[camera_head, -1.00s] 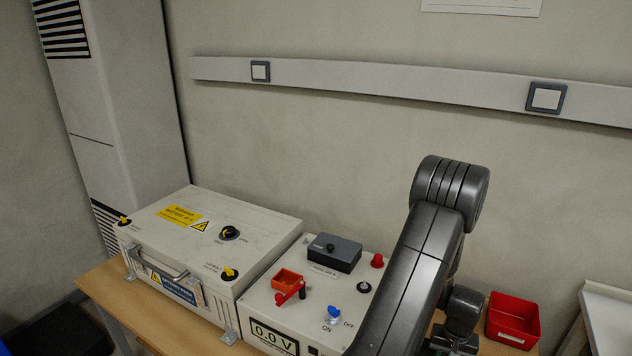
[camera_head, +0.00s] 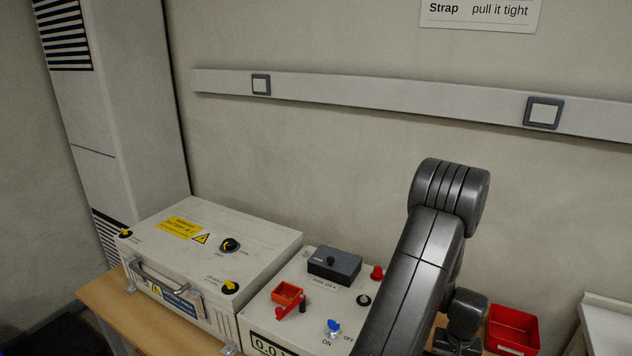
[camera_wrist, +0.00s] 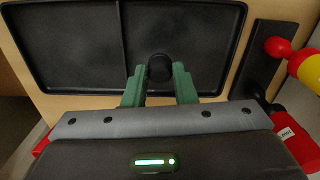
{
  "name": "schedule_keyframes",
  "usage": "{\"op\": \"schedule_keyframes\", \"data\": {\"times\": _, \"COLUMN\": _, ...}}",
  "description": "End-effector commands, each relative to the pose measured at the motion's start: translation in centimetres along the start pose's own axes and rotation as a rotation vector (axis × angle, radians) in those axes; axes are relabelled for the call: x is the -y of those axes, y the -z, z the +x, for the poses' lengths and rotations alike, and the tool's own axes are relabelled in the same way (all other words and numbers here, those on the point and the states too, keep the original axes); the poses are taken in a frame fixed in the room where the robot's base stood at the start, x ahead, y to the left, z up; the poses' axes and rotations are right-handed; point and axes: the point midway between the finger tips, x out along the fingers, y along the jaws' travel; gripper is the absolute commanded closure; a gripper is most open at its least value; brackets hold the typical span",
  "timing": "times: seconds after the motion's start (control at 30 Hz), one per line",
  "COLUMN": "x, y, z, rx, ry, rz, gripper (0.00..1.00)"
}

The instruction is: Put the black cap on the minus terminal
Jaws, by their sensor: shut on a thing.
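In the wrist view my gripper (camera_wrist: 160,84) has two green fingers, shut on a small round black cap (camera_wrist: 160,67). The cap is held above a black tray (camera_wrist: 60,90). In the head view my arm hides the gripper and the cap. The cream instrument box (camera_head: 278,323) has a black knob-like post (camera_head: 363,300) and a red one (camera_head: 377,273) on its top. No minus mark is readable, so I cannot tell which part is the minus terminal.
A cream battery case (camera_head: 200,250) stands left of the instrument box. A grey block (camera_head: 334,266), an orange-red holder (camera_head: 288,294) and a blue switch (camera_head: 333,327) sit on the box top. A red bin (camera_head: 512,330) is at right. A red-and-yellow handled item (camera_wrist: 305,65) lies beside the tray.

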Motion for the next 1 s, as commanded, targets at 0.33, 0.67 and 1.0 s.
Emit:
{"op": "schedule_keyframes", "data": {"times": 0.33, "x": 0.0, "y": 0.0, "z": -1.5, "rx": 0.001, "ry": 0.0, "rz": 0.0, "gripper": 0.9}}
{"op": "schedule_keyframes", "data": {"times": 0.67, "x": 0.1, "y": 0.0, "z": -1.6, "rx": 0.0, "ry": 0.0, "rz": 0.0, "gripper": 0.9}}
{"op": "schedule_keyframes", "data": {"times": 1.0, "x": 5.7, "y": 2.6, "z": -7.2, "rx": -0.003, "ry": 0.0, "rz": -0.008, "gripper": 0.9}}
